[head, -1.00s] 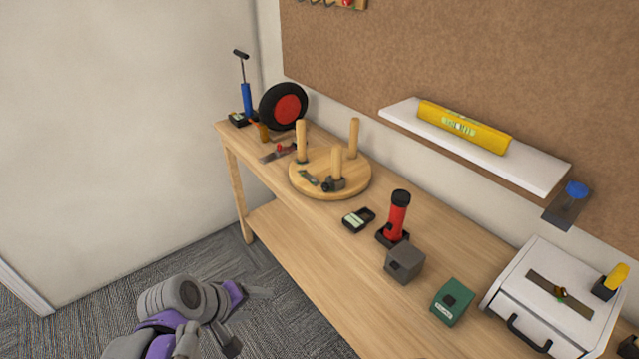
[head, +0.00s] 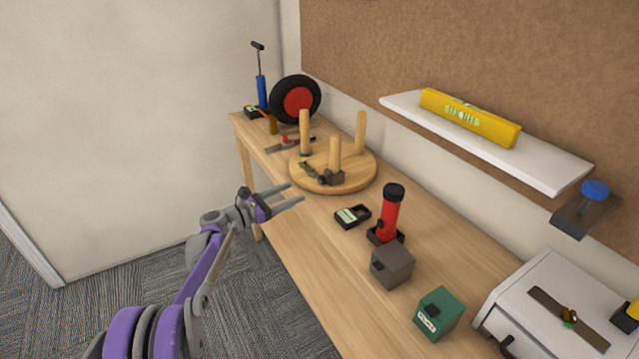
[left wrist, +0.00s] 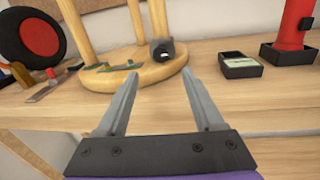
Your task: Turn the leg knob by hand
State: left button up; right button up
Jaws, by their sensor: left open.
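A round wooden stool top (head: 345,184) lies on the bench with three legs pointing up. A small dark knob-like fitting (head: 331,178) sits at the foot of the front leg (head: 335,154); it also shows in the left wrist view (left wrist: 163,50). A flat dark-and-green piece (head: 309,171) lies on the disc beside it. My left gripper (head: 296,193) is open and empty by the bench's front edge, short of the disc. In the left wrist view its fingers (left wrist: 160,72) point towards the disc and fitting, with a gap between. My right gripper is not in view.
On the bench (head: 290,235) stand a black meter (head: 352,216), a red flashlight (head: 389,216), a grey box (head: 392,265) and a green box (head: 439,313). A wheel (head: 296,102) and a pump (head: 261,90) stand behind. A shelf (head: 545,171) juts from the wall.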

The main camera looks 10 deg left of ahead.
aim_at(320, 180)
pick_arm(q)
jog(key=x, duration=0.9)
jog(key=shift+w+d, duration=0.2)
jog(key=shift+d, duration=0.15)
grip_shut()
